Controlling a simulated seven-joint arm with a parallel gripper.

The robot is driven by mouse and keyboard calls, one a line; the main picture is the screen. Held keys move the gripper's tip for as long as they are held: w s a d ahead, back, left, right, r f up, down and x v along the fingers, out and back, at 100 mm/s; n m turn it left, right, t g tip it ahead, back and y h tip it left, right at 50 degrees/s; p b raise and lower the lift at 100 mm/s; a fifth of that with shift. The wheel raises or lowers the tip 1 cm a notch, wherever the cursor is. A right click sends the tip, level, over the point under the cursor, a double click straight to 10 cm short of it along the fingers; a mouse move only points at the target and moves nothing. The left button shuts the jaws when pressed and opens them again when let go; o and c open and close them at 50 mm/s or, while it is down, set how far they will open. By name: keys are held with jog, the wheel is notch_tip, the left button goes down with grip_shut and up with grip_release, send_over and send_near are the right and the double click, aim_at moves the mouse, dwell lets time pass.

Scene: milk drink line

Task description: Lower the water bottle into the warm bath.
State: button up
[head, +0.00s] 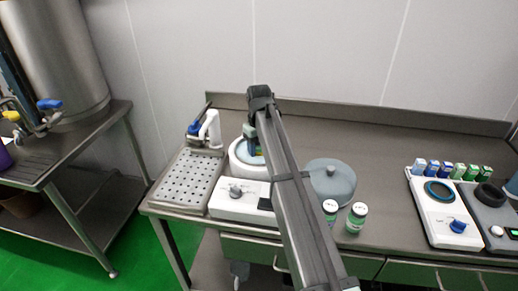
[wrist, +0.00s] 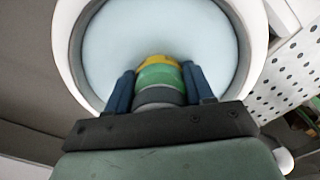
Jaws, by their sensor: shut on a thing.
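The warm bath is a white round vessel with pale blue water. Its white rim (head: 234,160) shows left of my arm in the head view, and its rim (wrist: 66,30) and water fill the top of the wrist view. My gripper (wrist: 158,80) has its dark blue fingers shut on a bottle (wrist: 160,76) with grey, green and yellow bands. The bottle is over the near part of the bath, inside the rim as seen from the wrist. Whether its lower end touches the water cannot be told. In the head view my arm hides part of the bath and most of the bottle.
A perforated drain tray (head: 184,178) with a white tap (head: 210,130) stands left of the bath. A grey-blue lidded pot (head: 335,183) and two small green-labelled bottles (head: 356,217) stand right of my arm. A white device (head: 431,212) is farther right, with clear counter between.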

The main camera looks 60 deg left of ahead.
jog(key=shift+f, duration=0.75)
dwell(0.5)
jog(key=o, duration=1.2)
notch_tip(320, 180, up, 14)
jog(key=shift+f, duration=0.1)
